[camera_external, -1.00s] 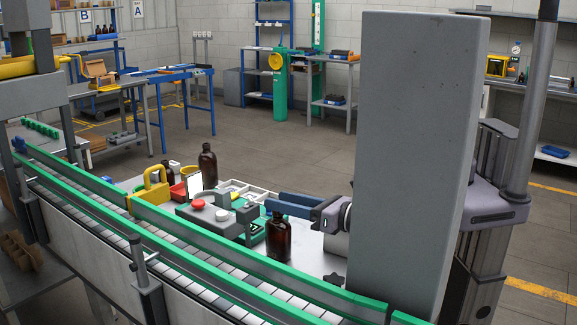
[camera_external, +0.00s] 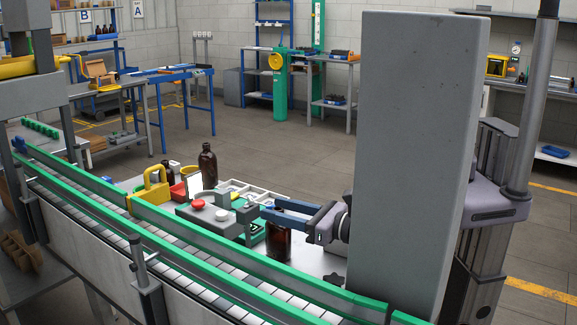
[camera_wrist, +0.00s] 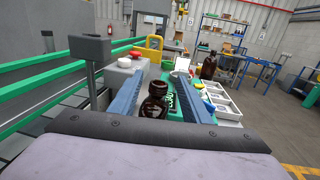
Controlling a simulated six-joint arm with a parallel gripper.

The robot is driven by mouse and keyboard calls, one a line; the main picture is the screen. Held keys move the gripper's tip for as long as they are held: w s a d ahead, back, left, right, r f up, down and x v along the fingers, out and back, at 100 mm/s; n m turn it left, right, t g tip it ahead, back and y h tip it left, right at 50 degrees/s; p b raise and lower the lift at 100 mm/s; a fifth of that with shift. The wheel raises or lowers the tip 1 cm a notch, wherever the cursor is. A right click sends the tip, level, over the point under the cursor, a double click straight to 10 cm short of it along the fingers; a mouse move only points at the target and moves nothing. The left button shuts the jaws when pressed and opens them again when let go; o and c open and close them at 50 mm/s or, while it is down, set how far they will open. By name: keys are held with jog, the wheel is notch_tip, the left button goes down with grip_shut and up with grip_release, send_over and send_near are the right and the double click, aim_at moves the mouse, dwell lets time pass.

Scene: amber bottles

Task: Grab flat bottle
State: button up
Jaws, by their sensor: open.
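A dark amber bottle (camera_external: 279,242) stands upright by the green-railed conveyor. My gripper (camera_external: 268,210) is open at its top, and the fingers hide its neck in the external view. In the wrist view the bottle's neck and shoulder (camera_wrist: 153,103) show between the two blue fingers of my gripper (camera_wrist: 160,76), closer to the left finger. I cannot tell whether a finger touches it. A second amber bottle (camera_external: 208,166) stands farther back, also seen in the wrist view (camera_wrist: 208,67). A third, smaller one (camera_external: 167,171) is partly hidden. I cannot tell for sure which is the flat one.
A grey control box with a red button (camera_external: 198,204) stands left of the near bottle. A yellow-handled item (camera_external: 152,188), a red bin (camera_external: 175,192) and a white compartment tray (camera_external: 262,196) are behind. The conveyor's green rail (camera_external: 220,258) runs along the front.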

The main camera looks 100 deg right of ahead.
jog(key=p+x, duration=0.2)
jog(key=x, duration=0.1)
jog(key=shift+w+r, duration=0.1)
jog(key=shift+w, duration=0.05)
jog(key=shift+w+d, duration=0.35)
jog(key=shift+w, duration=0.1)
grip_shut()
